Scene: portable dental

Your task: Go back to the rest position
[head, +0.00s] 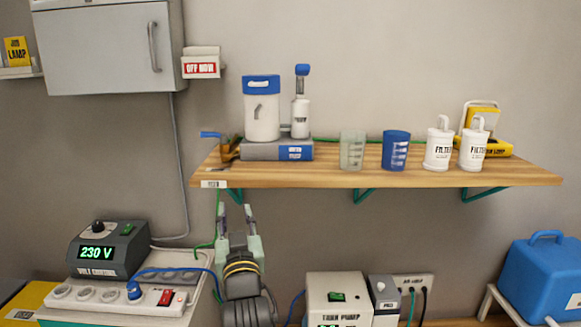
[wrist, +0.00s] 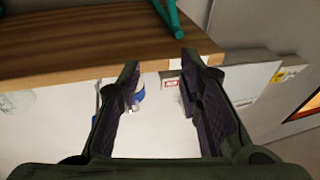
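My gripper (head: 236,222) is open and empty in the head view, pointing up in front of the wall, below the left end of the wooden shelf (head: 400,176). Its two fingers stand apart with nothing between them. In the wrist view my gripper (wrist: 158,85) also shows spread fingers, with the shelf's edge (wrist: 90,52) just beyond the fingertips. I cannot tell whether the fingertips touch the shelf.
The shelf holds a white canister (head: 262,115), a pump bottle (head: 300,110), cups and filters. Below are a voltage control box (head: 107,250), a power strip (head: 110,296), a tank pump (head: 345,292) and a blue case (head: 545,275). A grey cabinet (head: 100,45) hangs upper left.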

